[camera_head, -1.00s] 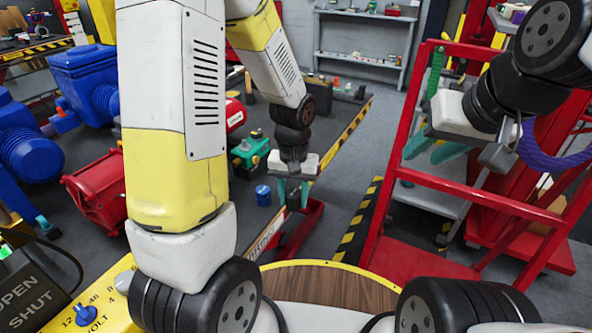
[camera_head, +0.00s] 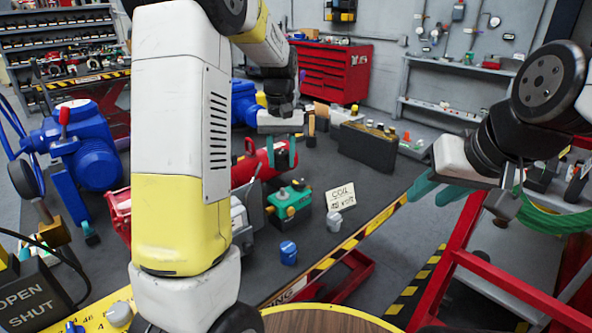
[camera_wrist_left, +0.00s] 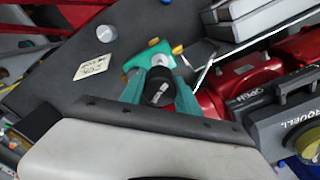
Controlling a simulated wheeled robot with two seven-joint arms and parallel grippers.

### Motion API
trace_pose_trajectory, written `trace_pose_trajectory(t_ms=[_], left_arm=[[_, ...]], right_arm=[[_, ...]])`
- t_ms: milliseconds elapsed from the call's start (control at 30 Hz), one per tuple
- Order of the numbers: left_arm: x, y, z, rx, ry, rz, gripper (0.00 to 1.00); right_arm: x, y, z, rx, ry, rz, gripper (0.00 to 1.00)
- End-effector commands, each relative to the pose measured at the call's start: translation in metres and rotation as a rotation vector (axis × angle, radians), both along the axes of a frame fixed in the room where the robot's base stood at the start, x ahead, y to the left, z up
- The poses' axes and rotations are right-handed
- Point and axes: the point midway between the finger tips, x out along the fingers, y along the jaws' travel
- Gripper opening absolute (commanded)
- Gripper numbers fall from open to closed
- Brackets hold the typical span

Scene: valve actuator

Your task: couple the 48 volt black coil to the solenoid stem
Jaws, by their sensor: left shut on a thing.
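My left gripper (camera_head: 282,154) hangs above the bench, behind and above the green valve body (camera_head: 289,204) in the head view. In the left wrist view, its teal fingers (camera_wrist_left: 160,92) are shut on the black coil (camera_wrist_left: 159,86), whose end has small print I cannot read. The green valve body (camera_wrist_left: 150,57) lies beyond the coil there, with brass-coloured ends and a pale metal part, likely the stem, partly hidden by the coil. Coil and valve look apart. A card (camera_head: 341,196) reads "COIL 48 VOLT". My right gripper (camera_head: 437,188) is open and empty at the right.
A blue cylinder (camera_head: 288,253) and a grey cylinder (camera_head: 334,221) stand on the dark bench near the valve. A red cylinder (camera_head: 262,163) lies behind it. A dark box (camera_head: 368,148) stands further back. Red railing (camera_head: 500,265) fills the lower right.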

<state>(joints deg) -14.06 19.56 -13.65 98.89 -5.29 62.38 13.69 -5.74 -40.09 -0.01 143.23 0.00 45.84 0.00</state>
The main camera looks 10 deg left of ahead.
Motion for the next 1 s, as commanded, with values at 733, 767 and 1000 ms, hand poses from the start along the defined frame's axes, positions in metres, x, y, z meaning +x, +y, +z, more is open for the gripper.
trace_pose_trajectory(t_ms=[733,767,1000], left_arm=[[0.000,0.000,-0.024,-0.001,0.001,0.000,0.00],[0.000,0.000,-0.027,-0.001,0.001,0.000,0.00],[0.000,0.000,-0.047,-0.001,0.000,0.001,0.00]], right_arm=[[0.000,0.000,0.000,0.000,0.000,0.000,0.36],[0.000,0.000,0.000,0.000,0.000,0.000,0.36],[0.000,0.000,0.000,0.000,0.000,0.000,0.36]])
